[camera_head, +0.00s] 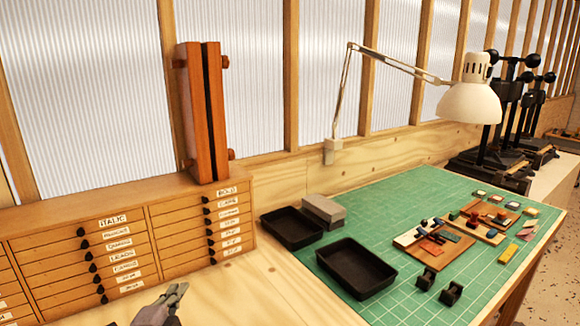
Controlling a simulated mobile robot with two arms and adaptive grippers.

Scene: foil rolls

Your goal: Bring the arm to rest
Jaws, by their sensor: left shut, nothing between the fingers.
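My left gripper (176,292) shows at the bottom of the head view, left of centre, above the pale wooden bench top (237,290). Its fingers are shut with nothing between them. It is in front of the wooden drawer cabinet (145,225) and apart from the trays. Most of the left arm is below the picture edge. My right gripper is out of the picture. No foil roll can be made out for certain.
A green cutting mat (400,195) holds two black trays (355,268) (291,228), a grey block (323,211), wooden boards with small pieces (434,245), and two small black holders (451,293). A white lamp (470,103) overhangs the mat. Black presses (505,110) stand at the back right.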

